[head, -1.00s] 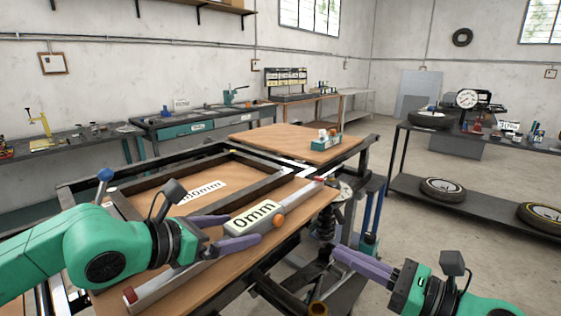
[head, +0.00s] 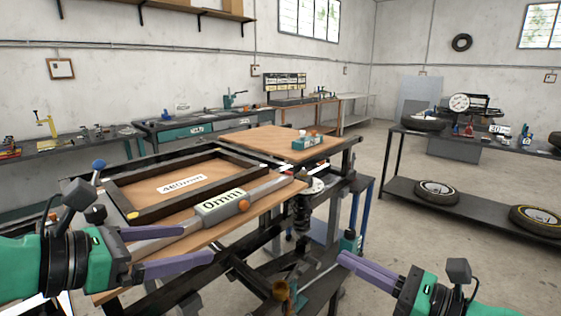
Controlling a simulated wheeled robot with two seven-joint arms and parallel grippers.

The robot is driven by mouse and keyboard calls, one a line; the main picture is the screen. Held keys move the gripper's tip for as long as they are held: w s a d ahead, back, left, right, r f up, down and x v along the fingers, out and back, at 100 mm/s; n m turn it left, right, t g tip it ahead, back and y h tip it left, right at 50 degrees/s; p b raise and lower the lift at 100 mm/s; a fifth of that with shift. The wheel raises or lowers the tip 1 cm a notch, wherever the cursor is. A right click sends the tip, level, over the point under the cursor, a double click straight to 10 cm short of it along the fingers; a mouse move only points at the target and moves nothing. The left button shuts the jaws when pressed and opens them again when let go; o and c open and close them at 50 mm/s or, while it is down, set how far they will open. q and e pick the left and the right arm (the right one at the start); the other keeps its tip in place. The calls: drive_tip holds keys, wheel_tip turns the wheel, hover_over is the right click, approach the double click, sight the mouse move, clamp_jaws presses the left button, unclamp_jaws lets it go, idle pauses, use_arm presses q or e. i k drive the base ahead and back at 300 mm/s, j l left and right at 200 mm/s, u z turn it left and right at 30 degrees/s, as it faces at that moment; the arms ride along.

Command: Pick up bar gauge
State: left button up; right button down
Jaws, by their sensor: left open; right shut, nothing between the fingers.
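The bar gauge (head: 262,192) is a long grey bar with a white "0mm" label and an orange knob. It lies slantwise on a wooden board along the near side of a dark rectangular frame (head: 235,166). My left gripper (head: 198,244) is open near the gauge's lower left part, with its purple fingers pointing right. The fingers partly hide that end, and nothing is held. I cannot tell how high they are above the bar. My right gripper (head: 342,257) is shut and empty, off to the right of the workbench, away from the gauge.
The frame encloses a "460mm" label (head: 182,184). A second wooden board (head: 275,140) behind carries a small teal device (head: 306,140). A spring assembly (head: 301,213) stands right of the bench. A shelf with tyres (head: 437,192) is at the right, with open floor before it.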

sight(209, 213)
drive_tip(key=k+l, duration=0.2)
drive_tip(key=l, duration=0.15)
drive_tip(key=k+l, duration=0.2)
drive_tip(key=l, duration=0.2)
drive_tip(key=k+l, duration=0.2)
drive_tip(key=l, duration=0.15)
drive_tip(key=k+l, duration=0.45)
drive_tip(key=l, duration=0.25)
